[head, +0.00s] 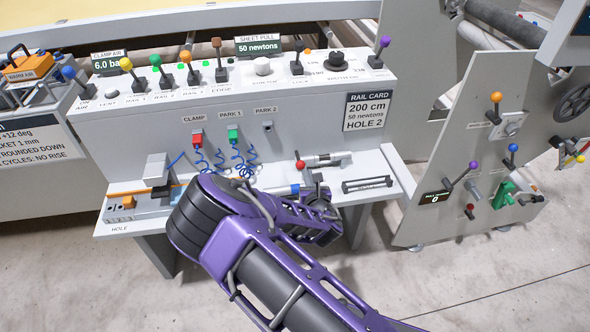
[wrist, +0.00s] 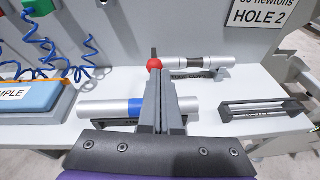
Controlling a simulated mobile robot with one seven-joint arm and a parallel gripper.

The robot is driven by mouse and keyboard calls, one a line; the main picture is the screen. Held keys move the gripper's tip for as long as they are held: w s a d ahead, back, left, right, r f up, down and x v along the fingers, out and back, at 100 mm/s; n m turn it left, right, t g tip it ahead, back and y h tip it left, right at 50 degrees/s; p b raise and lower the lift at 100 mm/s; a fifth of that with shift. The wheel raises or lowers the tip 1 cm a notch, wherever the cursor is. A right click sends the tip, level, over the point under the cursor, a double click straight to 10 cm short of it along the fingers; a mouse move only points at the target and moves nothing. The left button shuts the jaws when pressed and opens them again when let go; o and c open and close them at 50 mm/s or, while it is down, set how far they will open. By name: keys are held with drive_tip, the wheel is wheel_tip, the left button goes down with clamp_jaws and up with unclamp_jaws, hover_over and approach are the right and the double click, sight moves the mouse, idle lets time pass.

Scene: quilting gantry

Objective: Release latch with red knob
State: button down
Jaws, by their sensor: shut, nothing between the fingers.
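The red knob (wrist: 154,65) shows in the wrist view as a small ball right at the tips of my fingers, with a short dark stem above it. In the head view the red knob (head: 300,164) stands on the grey shelf, left of a silver cylinder (head: 327,159). My gripper (wrist: 164,80) is shut and empty, its dark fingers pointing at the knob. Whether they touch it I cannot tell. The fingers cover what lies below the knob, so most of the latch is hidden. The silver cylinder also shows in the wrist view (wrist: 185,62).
A silver tube with a blue band (wrist: 125,108) lies on the shelf by my fingers. A black-handled rack (wrist: 262,112) is at the right. A blue block (wrist: 38,95) and coiled blue cords (wrist: 88,55) are at the left. The console wall (head: 320,110) rises behind.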

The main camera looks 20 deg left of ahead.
sight(299, 158)
drive_tip(key=shift+n+g, duration=0.6)
drive_tip(key=shift+n, duration=0.2)
drive_tip(key=f, duration=0.1)
drive_tip(key=s+f, duration=0.2)
drive_tip(key=shift+d+f, duration=0.3)
drive_tip(key=shift+d, duration=0.1)
drive_tip(key=b+x, duration=0.1)
drive_tip(key=x, duration=0.9)
drive_tip(key=shift+a+r+b, duration=0.1)
drive_tip(key=shift+a+b, duration=0.05)
drive_tip(key=shift+b, duration=0.15)
drive_tip(key=shift+s+r, duration=0.1)
drive_tip(key=shift+r, duration=0.05)
